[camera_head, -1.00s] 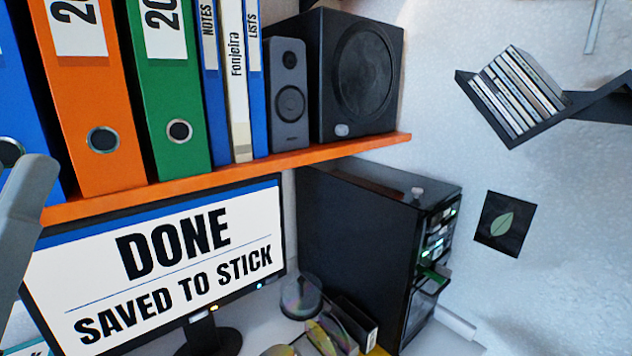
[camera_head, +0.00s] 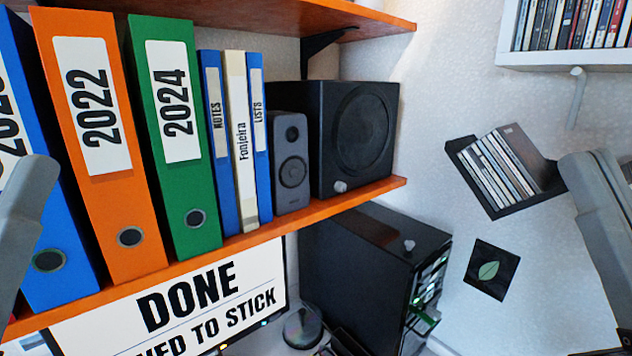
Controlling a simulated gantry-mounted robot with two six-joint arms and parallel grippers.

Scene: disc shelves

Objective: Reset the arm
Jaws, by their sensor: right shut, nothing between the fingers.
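At the right edge of the head view is the end of my right arm, a grey part with my right gripper (camera_head: 592,168). It is shut and empty, and much of it is cut off by the frame. It overlaps the edge of the small dark wall shelf in the picture and touches nothing that I can make out. At the left edge, a grey part of my left arm (camera_head: 22,220) stands in front of the blue binder; whether its jaws are open cannot be made out.
An orange shelf (camera_head: 150,288) holds binders (camera_head: 190,215) and speakers (camera_head: 360,105). Below are a monitor (camera_head: 200,300) reading DONE and a black computer tower (camera_head: 360,265). A dark wall shelf (camera_head: 520,208) holds several disc cases. A white shelf (camera_head: 560,58) is at top right.

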